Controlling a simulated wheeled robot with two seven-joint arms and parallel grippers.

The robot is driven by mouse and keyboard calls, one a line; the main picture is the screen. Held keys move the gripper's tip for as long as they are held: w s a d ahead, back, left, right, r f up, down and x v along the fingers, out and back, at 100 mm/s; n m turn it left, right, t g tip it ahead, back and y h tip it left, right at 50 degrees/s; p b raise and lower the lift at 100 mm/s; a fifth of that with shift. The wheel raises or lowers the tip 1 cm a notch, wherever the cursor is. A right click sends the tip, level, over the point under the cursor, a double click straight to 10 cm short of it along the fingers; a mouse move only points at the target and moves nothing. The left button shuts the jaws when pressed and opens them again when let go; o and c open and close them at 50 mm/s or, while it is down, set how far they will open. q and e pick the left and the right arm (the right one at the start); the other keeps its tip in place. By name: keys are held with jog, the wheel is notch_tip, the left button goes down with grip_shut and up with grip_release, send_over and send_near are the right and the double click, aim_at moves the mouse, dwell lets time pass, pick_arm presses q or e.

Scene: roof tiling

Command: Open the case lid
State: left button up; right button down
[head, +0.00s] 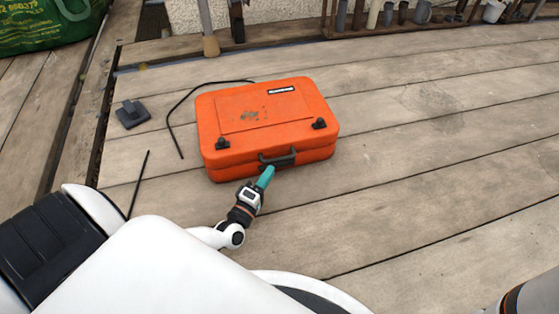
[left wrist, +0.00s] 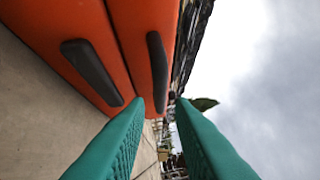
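The orange case (head: 262,122) lies flat on the wooden decking with its lid shut. Two black latches, left (head: 222,144) and right (head: 319,124), sit at the lid's front edge, with a dark handle (head: 278,158) between them. My left gripper (head: 266,176) has teal fingers and is at the case's front, just below the handle in the picture. In the left wrist view its fingers (left wrist: 160,115) are apart with nothing between them. The orange case side (left wrist: 70,25) with dark fittings lies beyond the fingertips; contact cannot be told. My right gripper is not in view.
A black cable (head: 172,110) curves behind and left of the case. A dark grey block (head: 132,114) lies to its left. A green bag (head: 45,25) is at the top left. A rack with pots (head: 420,14) stands at the back. The decking on the right is clear.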

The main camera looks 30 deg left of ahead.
aim_at(278, 160)
pick_arm(q)
jog(key=w, duration=0.2)
jog(key=w+b, duration=0.2)
jog(key=w, duration=0.1)
jog(key=shift+w+a+r, duration=0.2)
jog(key=shift+w+a, duration=0.05)
jog(key=shift+w, duration=0.05)
jog(key=shift+w+r, duration=0.15)
jog(key=shift+w, duration=0.3)
jog(key=shift+c, duration=0.2)
grip_shut()
